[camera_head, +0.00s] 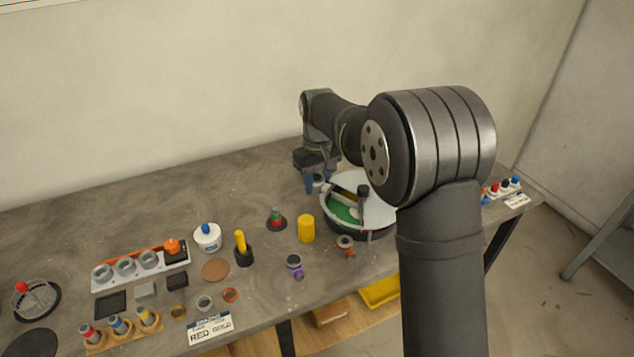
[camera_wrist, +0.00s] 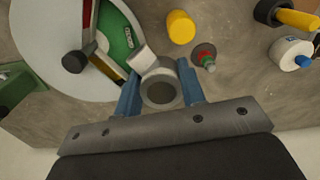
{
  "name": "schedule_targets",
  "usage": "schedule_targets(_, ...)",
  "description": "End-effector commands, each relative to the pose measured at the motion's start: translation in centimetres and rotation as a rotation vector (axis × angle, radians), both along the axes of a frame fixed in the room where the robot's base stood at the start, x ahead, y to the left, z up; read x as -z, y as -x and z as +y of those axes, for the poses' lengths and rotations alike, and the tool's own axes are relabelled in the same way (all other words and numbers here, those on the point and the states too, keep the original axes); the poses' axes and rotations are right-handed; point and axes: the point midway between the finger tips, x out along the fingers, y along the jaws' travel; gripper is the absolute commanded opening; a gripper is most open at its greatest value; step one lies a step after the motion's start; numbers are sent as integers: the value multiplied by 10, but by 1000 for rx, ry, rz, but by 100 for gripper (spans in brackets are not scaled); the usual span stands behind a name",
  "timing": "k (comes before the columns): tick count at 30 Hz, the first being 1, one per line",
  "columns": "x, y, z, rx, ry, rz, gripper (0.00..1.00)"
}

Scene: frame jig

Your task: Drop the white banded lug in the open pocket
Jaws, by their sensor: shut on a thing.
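My gripper (camera_wrist: 160,92) has its blue fingers shut on the white banded lug (camera_wrist: 160,90), a grey ring-shaped piece with a dark round hole and a white block-like part on its far side. In the head view the lug (camera_head: 318,180) is small and partly hidden between the fingers, above the table's back. A round fixture (camera_head: 330,222) stands just right of it, with a pale cover over part and an open green-floored section. In the wrist view the fixture (camera_wrist: 128,95) is at upper left, beside the lug. I cannot tell whether they touch.
A yellow cylinder (camera_head: 306,229), a purple-banded lug (camera_head: 294,262) and an orange-banded lug (camera_head: 345,243) stand in front. A dark upright post (camera_head: 363,197) rises from the fixture. A holder with grey cups (camera_head: 126,268) is at left. My arm hides the table's right part.

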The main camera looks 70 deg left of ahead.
Motion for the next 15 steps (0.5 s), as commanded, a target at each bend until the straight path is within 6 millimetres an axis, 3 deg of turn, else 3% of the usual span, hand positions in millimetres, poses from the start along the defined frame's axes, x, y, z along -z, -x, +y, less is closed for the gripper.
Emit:
schedule_targets(7,4,-6,1,131,2,4,10)
schedule_targets(15,15,-28,3,579,9,15,10)
